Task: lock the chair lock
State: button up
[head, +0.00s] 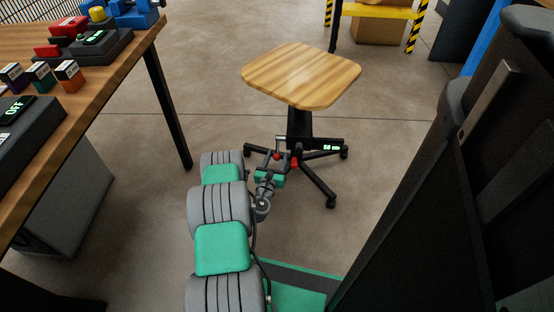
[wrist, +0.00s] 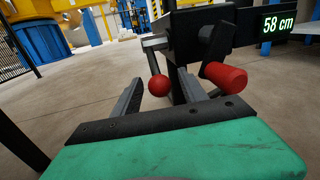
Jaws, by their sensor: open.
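The chair (head: 300,74) is a stool with a square wooden seat, a black column and a wheeled black base. Its column housing (wrist: 196,35) carries a lever with a red ball (wrist: 159,85) and a thick red cylindrical grip (wrist: 224,77). I cannot tell which of the two is the lock. A display (wrist: 279,22) beside them reads 58 cm. My gripper (wrist: 161,78) is open and level with these controls, low under the seat. In the wrist view the red ball appears between the two fingers, and the red grip is right of the right finger. Contact is not clear.
A wooden workbench (head: 105,75) with devices and small labelled blocks stands at the left; its black leg (head: 168,105) is near my arm. A large dark structure (head: 430,200) fills the right. The floor (head: 390,120) around the chair is mostly clear.

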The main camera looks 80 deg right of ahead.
jog(key=shift+d, duration=0.1)
grip_shut()
dwell(0.5)
dwell(0.9)
